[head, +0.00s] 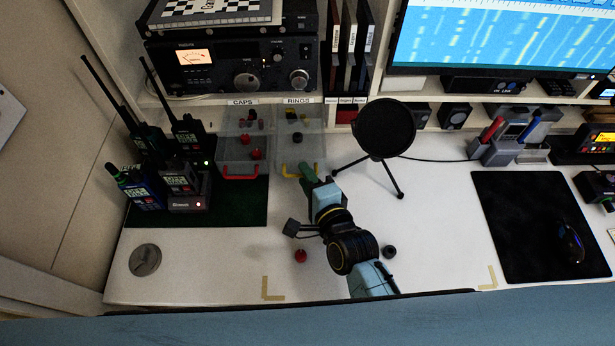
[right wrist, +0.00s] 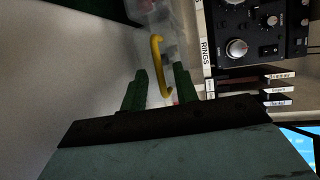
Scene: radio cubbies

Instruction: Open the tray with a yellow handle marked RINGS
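The clear RINGS tray (head: 314,140) sits under the white RINGS label (head: 298,101), with small dark and yellow items inside. Its yellow handle (head: 288,173) is on the near face and also shows in the right wrist view (right wrist: 156,50). Its front is about level with the CAPS tray's front. My right gripper (head: 306,170) is at the handle's right end. In the right wrist view the two green fingers (right wrist: 161,76) are apart, with one end of the handle showing between them. Contact cannot be told. My left gripper is not in view.
The CAPS tray (head: 226,150) with a red handle (head: 240,177) is just left. Handheld radios (head: 178,175) stand further left. A round black screen on a tripod (head: 385,128) stands close right. A red knob (head: 300,256) and a dark knob (head: 389,252) lie nearer on the white desk.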

